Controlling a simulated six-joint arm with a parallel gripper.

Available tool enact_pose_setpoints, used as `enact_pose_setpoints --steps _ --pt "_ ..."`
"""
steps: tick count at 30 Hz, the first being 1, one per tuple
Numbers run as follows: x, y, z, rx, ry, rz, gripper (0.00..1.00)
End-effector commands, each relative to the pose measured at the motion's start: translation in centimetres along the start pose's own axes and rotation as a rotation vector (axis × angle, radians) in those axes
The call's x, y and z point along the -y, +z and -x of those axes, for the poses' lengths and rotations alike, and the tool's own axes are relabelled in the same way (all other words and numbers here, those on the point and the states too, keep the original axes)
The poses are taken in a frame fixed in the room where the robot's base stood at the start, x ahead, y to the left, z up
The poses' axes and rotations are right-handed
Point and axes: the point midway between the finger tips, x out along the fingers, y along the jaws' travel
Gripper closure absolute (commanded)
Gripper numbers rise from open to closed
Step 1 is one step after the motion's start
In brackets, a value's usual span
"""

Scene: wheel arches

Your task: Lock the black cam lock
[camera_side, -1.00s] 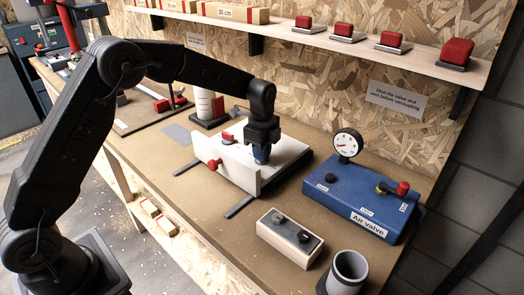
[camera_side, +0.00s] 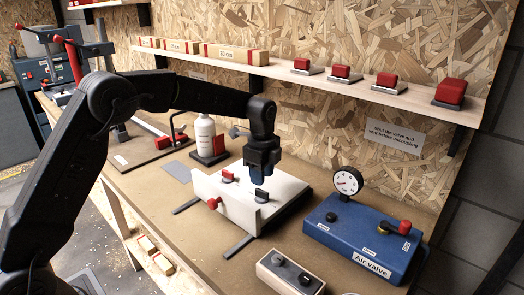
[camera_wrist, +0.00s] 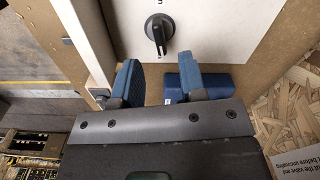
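The black cam lock (camera_side: 261,196) sits on top of the white panel block (camera_side: 285,190). In the wrist view the black cam lock (camera_wrist: 159,32) is a round base with a narrow raised handle pointing roughly down the picture, towards my fingers. A red cam lock (camera_side: 228,177) sits on the same panel, further back to the left. My gripper (camera_side: 262,177) hangs just above the black cam lock, apart from it. In the wrist view my gripper (camera_wrist: 159,80) has its two blue fingers spread with nothing between them. A printed mark above the lock is cut off by the frame edge.
A red knob (camera_side: 213,203) sticks out of the panel's front board. A blue air valve box (camera_side: 350,238) with a gauge (camera_side: 346,181) stands to the right. A small box with knobs (camera_side: 290,272) is in front. A white bottle (camera_side: 205,135) stands behind left.

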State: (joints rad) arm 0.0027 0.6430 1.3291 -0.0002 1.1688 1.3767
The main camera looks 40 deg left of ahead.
Motion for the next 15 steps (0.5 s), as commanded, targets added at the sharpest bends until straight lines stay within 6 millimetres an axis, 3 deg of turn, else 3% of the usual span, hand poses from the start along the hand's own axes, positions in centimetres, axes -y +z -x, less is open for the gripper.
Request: enact_pose_setpoints --steps 6,15 --pt "0.1 0.0 4.9 -0.001 -0.005 0.0 0.62" --pt "0.0 0.0 8.2 0.0 -0.001 0.0 0.62"
